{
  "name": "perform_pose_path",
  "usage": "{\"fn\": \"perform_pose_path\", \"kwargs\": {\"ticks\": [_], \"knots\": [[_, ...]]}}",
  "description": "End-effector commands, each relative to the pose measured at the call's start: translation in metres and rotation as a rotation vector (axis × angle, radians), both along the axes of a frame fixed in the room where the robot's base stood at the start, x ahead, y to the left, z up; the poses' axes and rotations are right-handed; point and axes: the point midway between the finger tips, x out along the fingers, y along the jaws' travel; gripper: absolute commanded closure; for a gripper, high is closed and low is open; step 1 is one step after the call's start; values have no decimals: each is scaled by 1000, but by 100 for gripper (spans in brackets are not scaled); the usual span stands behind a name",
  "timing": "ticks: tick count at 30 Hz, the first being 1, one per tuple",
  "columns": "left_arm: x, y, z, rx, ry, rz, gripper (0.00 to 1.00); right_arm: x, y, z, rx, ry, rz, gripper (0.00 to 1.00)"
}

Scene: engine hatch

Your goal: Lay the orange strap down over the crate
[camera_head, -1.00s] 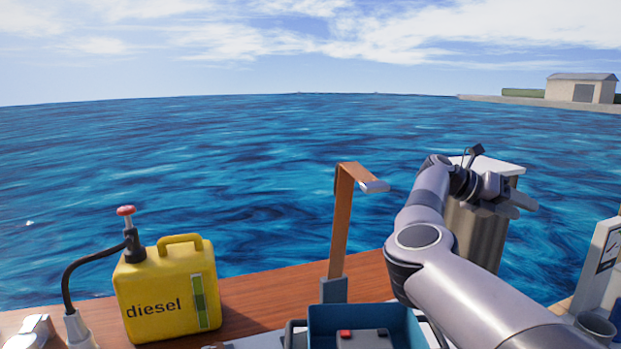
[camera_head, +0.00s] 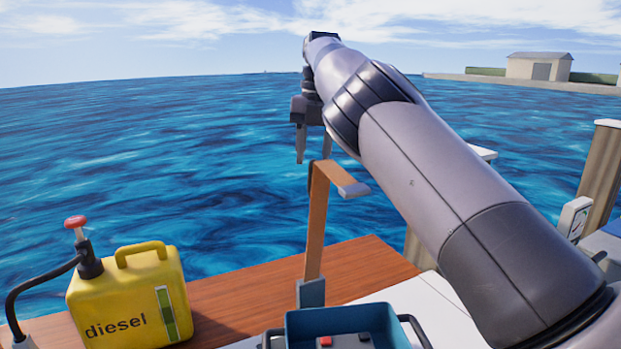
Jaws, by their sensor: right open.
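The orange strap (camera_head: 316,225) stands upright at the back of the blue crate (camera_head: 297,338). Its top bends over to the right and ends in a grey metal tip (camera_head: 353,190). Its foot sits in a blue-grey bracket (camera_head: 310,292). The crate is cut off by the lower edge; a dark block with a red cap (camera_head: 325,341) shows inside it. My right gripper (camera_head: 313,160) points down, open and empty, at the strap's bent top. I cannot tell whether it is above or behind the strap. My left gripper is out of view.
A yellow diesel can (camera_head: 128,295) with a red-topped pump (camera_head: 75,222) and black hose stands left on the wooden deck (camera_head: 365,262). Wooden posts (camera_head: 603,175) and a white gauge panel (camera_head: 574,217) are at the right. Water lies beyond the deck.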

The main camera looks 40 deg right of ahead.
Motion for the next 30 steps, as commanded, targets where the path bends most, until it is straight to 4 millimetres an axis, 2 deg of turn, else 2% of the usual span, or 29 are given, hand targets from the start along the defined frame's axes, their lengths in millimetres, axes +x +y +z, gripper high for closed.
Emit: {"fn": "perform_pose_path", "kwargs": {"ticks": [1, 9, 15, 22, 23, 24, 26, 27, 30], "knots": [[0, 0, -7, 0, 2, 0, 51, 0, 1, -12, 0, 1, 0, 58], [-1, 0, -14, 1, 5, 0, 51, 2, 2, -44, -2, 1, -2, 58], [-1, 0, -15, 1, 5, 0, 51, 3, 2, -54, -3, 0, -2, 58], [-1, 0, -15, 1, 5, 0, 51, 3, 2, -55, -4, 1, -3, 58], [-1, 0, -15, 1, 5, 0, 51, 3, 2, -55, -4, 1, -3, 64], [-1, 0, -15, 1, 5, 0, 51, 3, 1, -55, -4, 1, -3, 77], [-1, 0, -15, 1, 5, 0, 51, 3, 2, -55, -3, 0, -2, 97], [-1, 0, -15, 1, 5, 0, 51, 3, 2, -55, -3, 0, -2, 100], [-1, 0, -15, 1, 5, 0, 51, 3, 2, -55, -3, -1, -2, 100]]}}
